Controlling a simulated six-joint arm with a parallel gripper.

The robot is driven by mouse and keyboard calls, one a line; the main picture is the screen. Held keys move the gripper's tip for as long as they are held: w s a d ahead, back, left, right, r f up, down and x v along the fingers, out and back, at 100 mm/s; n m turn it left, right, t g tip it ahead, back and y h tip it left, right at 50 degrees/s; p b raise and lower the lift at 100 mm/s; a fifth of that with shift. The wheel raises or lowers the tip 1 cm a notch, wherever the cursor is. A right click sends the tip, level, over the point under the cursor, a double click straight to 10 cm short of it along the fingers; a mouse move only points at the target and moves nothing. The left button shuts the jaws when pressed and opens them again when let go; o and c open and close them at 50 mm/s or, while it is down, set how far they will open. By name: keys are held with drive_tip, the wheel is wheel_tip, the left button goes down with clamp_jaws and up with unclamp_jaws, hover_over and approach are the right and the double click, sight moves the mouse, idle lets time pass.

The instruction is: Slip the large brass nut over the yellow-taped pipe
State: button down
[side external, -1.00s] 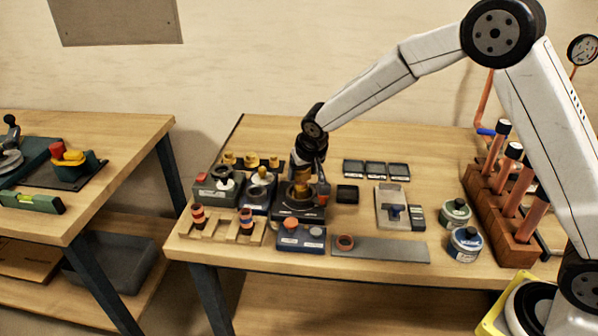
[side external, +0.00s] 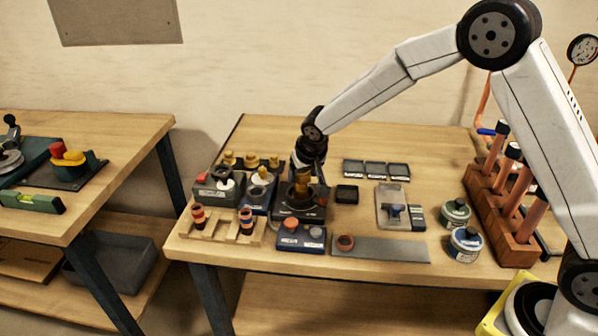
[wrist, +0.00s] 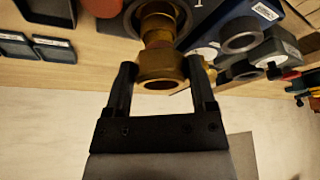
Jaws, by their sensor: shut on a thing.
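The large brass nut (wrist: 160,74) is between the two black fingers of my gripper (wrist: 160,66) in the wrist view, its round opening facing the camera. My gripper is shut on it. Directly beyond it is a reddish-brown stem and a wider brass piece (wrist: 158,20), in line with the nut; whether they touch the nut cannot be told. In the side view my gripper (side external: 301,168) is above a dark station (side external: 302,208), with brass upright under it (side external: 302,186). I cannot make out yellow tape on any pipe.
Several copper pipes (side external: 516,185) with dark caps stand in a wooden rack (side external: 498,222) at right. A blue button box (side external: 301,237), two tins (side external: 466,242), a grey strip (side external: 385,249) and other dark stations (side external: 258,197) crowd around. The table's back middle is clear.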

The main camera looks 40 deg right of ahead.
drive_tip(key=shift+f, duration=0.7)
idle(0.8)
unclamp_jaws()
drive_tip(key=shift+r, duration=0.1)
drive_tip(key=shift+r, duration=3.9)
drive_tip(key=s+d+f+n+g, duration=0.1)
drive_tip(key=s+d+f, duration=0.1)
drive_tip(key=s, duration=1.1)
drive_tip(key=s+d+f+n+y, duration=0.1)
drive_tip(key=s+d+f, duration=0.1)
drive_tip(key=s, duration=1.1)
drive_tip(key=shift+d+f+n+g, duration=0.25)
drive_tip(key=shift+f+n+g, duration=0.05)
drive_tip(key=shift+g, duration=0.1)
